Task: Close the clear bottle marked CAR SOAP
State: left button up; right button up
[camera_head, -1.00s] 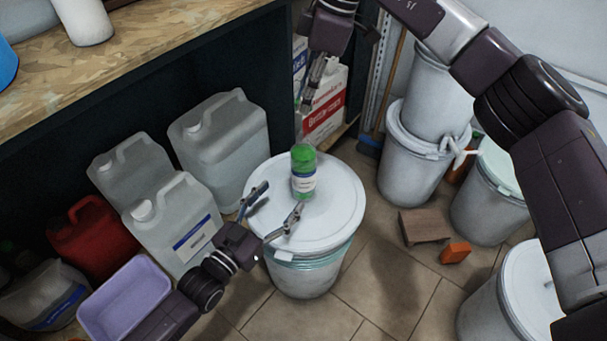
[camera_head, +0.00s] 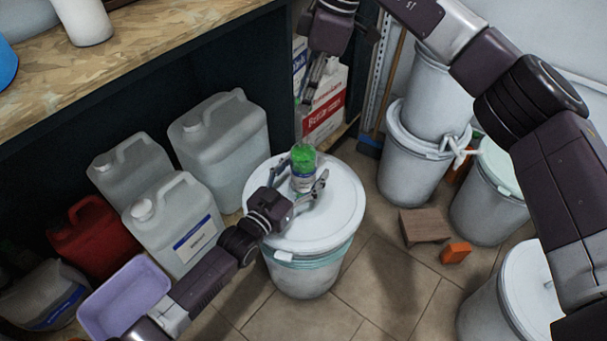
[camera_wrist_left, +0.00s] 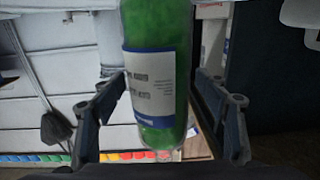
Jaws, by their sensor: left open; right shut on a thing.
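A bottle with green contents (camera_head: 303,160) and a white and blue label stands upright on the white drum lid (camera_head: 335,215). Its label is too blurred to read, and I see no cap clearly on its top. My left gripper (camera_head: 300,184) is open, with its fingers on either side of the bottle. In the left wrist view the bottle (camera_wrist_left: 158,70) stands between the two spread fingers, with a gap visible at each side. My right gripper (camera_head: 307,92) hangs behind the bottle, in front of the boxes. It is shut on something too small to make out.
Clear jugs (camera_head: 225,145) and a red jug (camera_head: 95,232) stand left of the drum. A lilac tub (camera_head: 125,298) is at the lower left. Stacked white drums (camera_head: 410,165), a brown block (camera_head: 424,226) and an orange block (camera_head: 455,252) are at the right.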

pick_arm(q)
jog(key=shift+c, duration=0.2)
jog(key=c, duration=1.7)
jog(key=shift+c, duration=0.2)
pick_arm(e)
send_over(299, 142)
jog(key=d, duration=0.2)
jog(key=shift+w+d+x, duration=0.15)
jog(key=shift+x, duration=0.7)
jog(key=shift+w+d+x, duration=0.1)
jog(key=shift+x, duration=0.7)
jog(key=shift+w+d+x, duration=0.15)
jog(key=shift+x, duration=0.7)
jog(key=shift+f, duration=0.1)
jog(key=shift+f, duration=0.9)
pick_arm(q)
grip_shut()
pick_arm(e)
jog(key=shift+f, duration=0.55)
